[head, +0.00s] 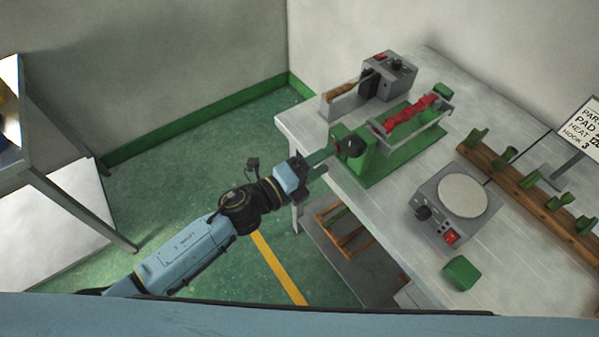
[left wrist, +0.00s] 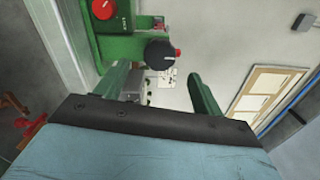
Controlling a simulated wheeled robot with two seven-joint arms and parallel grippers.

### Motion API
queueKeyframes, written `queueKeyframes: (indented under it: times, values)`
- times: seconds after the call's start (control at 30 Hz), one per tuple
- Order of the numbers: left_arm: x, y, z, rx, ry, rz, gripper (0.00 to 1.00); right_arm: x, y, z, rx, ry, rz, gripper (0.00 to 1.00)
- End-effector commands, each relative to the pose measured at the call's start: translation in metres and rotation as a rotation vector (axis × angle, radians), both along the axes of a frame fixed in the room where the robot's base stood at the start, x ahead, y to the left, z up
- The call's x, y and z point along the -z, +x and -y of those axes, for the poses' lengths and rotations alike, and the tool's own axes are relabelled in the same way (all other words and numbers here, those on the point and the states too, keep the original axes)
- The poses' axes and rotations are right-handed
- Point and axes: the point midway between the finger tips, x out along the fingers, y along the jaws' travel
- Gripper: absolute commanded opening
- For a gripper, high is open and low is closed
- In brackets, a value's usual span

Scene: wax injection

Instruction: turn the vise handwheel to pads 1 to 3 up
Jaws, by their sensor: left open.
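The green vise (head: 385,165) stands at the table's near left edge, with a long red part (head: 410,114) across its top. The dark handwheel (head: 353,146) is on the vise's left end. In the left wrist view a black round knob with a red handle (left wrist: 160,54), apparently the handwheel, shows on the green vise body (left wrist: 125,48). My left gripper (head: 328,155) points at this end from the left. Its green fingers (left wrist: 160,82) are apart, one on each side below the black knob, with nothing visibly between them. Which pads face up is too small to tell. My right gripper is not seen.
A grey machine (head: 390,75) stands behind the vise. A round-topped hot plate (head: 465,195), a green block (head: 461,272) and a wooden rack with green pieces (head: 515,180) lie to the right. A sign (head: 580,130) stands at the right edge. Floor left of the table is clear.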

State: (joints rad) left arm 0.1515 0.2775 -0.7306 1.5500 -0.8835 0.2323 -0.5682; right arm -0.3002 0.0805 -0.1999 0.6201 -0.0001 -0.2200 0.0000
Motion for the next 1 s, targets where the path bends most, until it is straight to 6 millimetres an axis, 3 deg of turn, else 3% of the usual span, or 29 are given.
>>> queueKeyframes:
  times: [0.1,0.33,1.0]
  values:
    - [0.002,-0.017,-0.022,0.000,0.002,-0.002,0.68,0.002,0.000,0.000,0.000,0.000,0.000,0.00]
    - [0.001,-0.036,-0.045,0.000,0.000,-0.001,0.68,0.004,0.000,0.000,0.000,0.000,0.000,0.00]
    - [0.001,-0.039,-0.050,-0.002,-0.001,-0.004,0.68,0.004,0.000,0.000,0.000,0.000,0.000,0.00]
